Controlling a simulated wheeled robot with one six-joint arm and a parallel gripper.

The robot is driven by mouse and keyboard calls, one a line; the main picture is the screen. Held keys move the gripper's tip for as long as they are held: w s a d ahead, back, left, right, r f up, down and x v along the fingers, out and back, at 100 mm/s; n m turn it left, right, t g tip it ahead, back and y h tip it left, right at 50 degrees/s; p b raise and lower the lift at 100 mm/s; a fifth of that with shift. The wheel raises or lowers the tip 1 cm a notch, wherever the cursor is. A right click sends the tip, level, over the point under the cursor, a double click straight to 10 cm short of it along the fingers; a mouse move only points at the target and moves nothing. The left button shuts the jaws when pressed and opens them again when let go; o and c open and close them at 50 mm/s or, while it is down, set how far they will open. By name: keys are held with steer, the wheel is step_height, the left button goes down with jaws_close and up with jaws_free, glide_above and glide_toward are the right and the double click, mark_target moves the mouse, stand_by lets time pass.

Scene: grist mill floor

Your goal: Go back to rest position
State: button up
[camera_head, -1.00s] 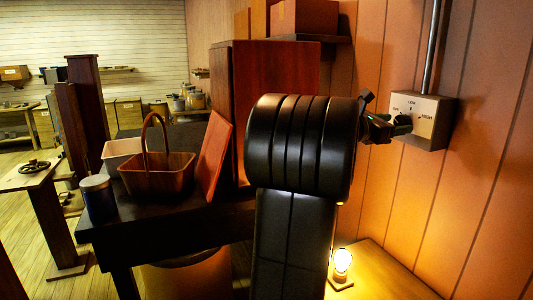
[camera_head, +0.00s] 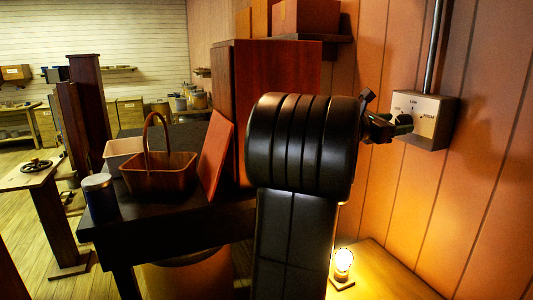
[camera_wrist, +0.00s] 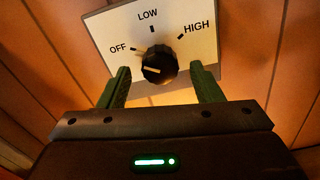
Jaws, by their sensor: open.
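The black dial knob (camera_wrist: 158,65) sits on a pale plate (camera_wrist: 180,28) marked OFF, LOW and HIGH. Its white mark points left, toward the OFF side. In the head view the switch box (camera_head: 437,135) is on the plank wall at right. My gripper (camera_wrist: 162,86) is open at the box, with one green finger on each side of the knob and a gap to each. In the head view my gripper (camera_head: 403,122) is small and dark, and it partly covers the dial.
A lit bulb (camera_head: 343,262) stands on a wooden surface below the box. A dark table (camera_head: 185,222) at left bears a basket (camera_head: 158,175), a canister (camera_head: 100,197) and a leaning red board (camera_head: 211,158). A metal pipe (camera_head: 432,45) rises above the box.

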mark_target(400, 123)
steer(key=b+v, duration=0.1)
steer(key=v, duration=1)
steer(key=p+x, duration=0.1)
steer(key=x, duration=1.3)
steer(key=shift+d+f, duration=0.2)
steer(key=m+b, duration=0.1)
steer(key=m, duration=0.1)
steer(key=shift+a+m, duration=0.15)
steer(key=shift+m, duration=0.15)
steer(key=m+b, duration=0.1)
steer(key=m, duration=0.2)
steer(key=shift+b, duration=0.4)
steer(key=m+b, duration=0.2)
steer(key=m, duration=0.3)
steer(key=shift+r+m, duration=0.1)
steer(key=shift+m, duration=0.2)
steer(key=m, duration=0.5)
steer(key=shift+r+b, duration=0.1)
steer(key=shift+b, duration=0.25)
steer(key=m, duration=0.4)
steer(key=shift+m+p, duration=0.35)
steer(key=shift+m, duration=0.05)
